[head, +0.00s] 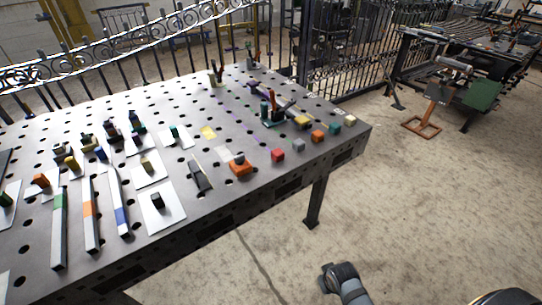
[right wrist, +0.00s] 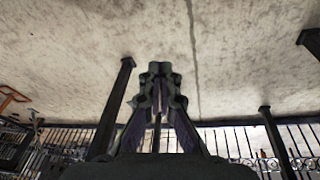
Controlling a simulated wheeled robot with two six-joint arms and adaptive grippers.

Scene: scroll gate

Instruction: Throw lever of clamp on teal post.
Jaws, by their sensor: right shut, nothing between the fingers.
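A small upright teal post (head: 265,110) stands on a dark base towards the right part of the perforated steel table. Beside it are an orange-red upright piece (head: 272,100) and a dark bar slanting away. They are too small to tell which part is the clamp's lever or how it is set. My right gripper (right wrist: 160,72) is shut and empty in the right wrist view, over bare concrete floor and off the table. My left gripper is in neither view.
The table (head: 225,190) holds several small blocks near its right edge, including a red block (head: 278,155). Long bars and clamps on white plates fill its left part. An ornate fence (head: 345,60) stands behind.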

